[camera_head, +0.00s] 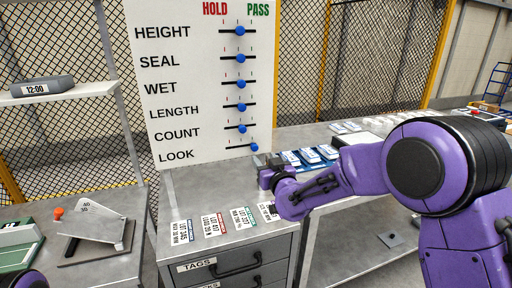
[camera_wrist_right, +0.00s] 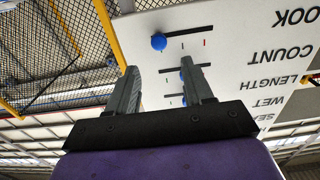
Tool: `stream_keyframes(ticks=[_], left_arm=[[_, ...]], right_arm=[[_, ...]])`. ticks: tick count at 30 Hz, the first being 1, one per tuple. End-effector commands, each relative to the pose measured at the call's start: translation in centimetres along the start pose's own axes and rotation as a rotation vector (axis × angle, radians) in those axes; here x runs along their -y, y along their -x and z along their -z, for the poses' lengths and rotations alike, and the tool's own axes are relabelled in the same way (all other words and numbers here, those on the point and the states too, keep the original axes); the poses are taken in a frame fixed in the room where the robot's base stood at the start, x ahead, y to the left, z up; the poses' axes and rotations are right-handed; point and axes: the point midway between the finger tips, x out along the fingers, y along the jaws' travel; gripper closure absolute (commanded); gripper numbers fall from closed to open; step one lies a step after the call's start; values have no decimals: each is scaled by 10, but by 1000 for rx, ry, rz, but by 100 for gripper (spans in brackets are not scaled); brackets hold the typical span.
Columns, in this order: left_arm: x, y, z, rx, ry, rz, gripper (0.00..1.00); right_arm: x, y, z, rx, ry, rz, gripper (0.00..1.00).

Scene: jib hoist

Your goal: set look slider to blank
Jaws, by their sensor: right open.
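The white board (camera_head: 185,70) has several sliders with blue knobs, under red HOLD and green PASS. The LOOK slider is the lowest row; its blue knob (camera_head: 253,147) is at the right end of its slot, on the PASS side. The wrist view shows the board upside down, with this knob (camera_wrist_right: 159,41) at the slot's left end. My right gripper (camera_head: 268,168) is just below the knob, apart from it. In the wrist view my right gripper (camera_wrist_right: 160,72) is open and empty, the LOOK knob beyond the gap between its fingers. My left gripper does not show.
Printed tags (camera_head: 215,223) lie on the grey cabinet top below the board. Blue-and-white items (camera_head: 308,156) lie on the bench to the right. A clock (camera_head: 40,86) stands on a shelf at left.

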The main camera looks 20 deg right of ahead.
Motion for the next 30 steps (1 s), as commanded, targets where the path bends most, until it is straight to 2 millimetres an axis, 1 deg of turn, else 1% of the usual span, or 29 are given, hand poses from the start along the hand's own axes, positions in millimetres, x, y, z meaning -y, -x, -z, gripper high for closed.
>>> stream_keyframes(ticks=[1, 6, 10, 12, 15, 23, 24, 26, 27, 28, 30], left_arm=[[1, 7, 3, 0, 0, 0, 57], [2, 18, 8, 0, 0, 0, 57], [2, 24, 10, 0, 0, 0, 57], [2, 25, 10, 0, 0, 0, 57], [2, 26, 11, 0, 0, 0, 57], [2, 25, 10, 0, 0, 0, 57], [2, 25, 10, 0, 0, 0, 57], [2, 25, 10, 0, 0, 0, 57], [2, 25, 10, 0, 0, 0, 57], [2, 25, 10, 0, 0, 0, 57], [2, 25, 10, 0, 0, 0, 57]], right_arm=[[0, -11, 2, 2, -2, -1, 49], [0, -51, 2, 2, -5, -1, 49], [-1, -72, 0, 3, -5, -2, 49], [-1, -80, 0, 2, -5, -3, 49], [-1, -86, -1, 3, -5, -3, 49], [-1, -87, -2, 3, -6, -2, 49], [-1, -87, -2, 3, -6, -2, 62], [-1, -87, -2, 3, -6, -2, 82], [-1, -87, -2, 3, -6, -2, 94], [-1, -87, -2, 3, -6, -2, 100], [-1, -87, -2, 3, -6, -2, 100]])
